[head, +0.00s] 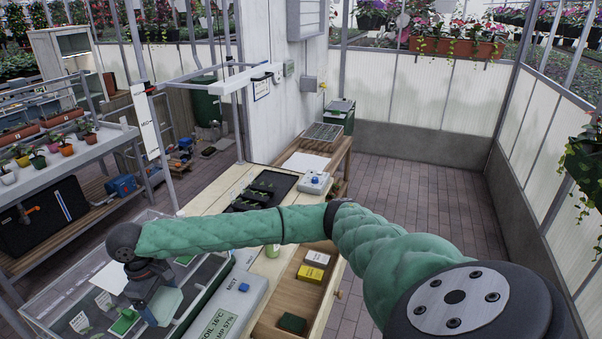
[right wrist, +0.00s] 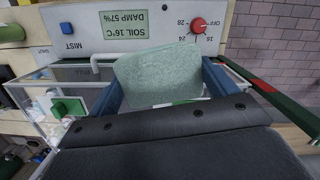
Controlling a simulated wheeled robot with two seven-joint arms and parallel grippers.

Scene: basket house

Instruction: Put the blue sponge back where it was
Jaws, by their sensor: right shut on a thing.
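A pale grey-green, rough sponge-like slab (head: 168,302) is held in my right gripper (head: 152,298), over the glass-walled case at the lower left. No clearly blue sponge shows; this slab looks more green than blue. In the right wrist view the slab (right wrist: 158,75) sits between the two blue fingers, which are shut on it. Whether it touches anything below cannot be told. An open wooden drawer (head: 268,318) holds yellow and white boxes (head: 311,273) and a dark green block (head: 292,323). My left gripper is not in view.
A grey control box (head: 228,307) with a display, MIST button and red knob (right wrist: 198,25) stands beside the case. Its glass walls and rim (head: 50,272) surround the space under my right gripper. A dark seedling tray (head: 262,190) and a blue-buttoned device (head: 315,182) lie on the bench.

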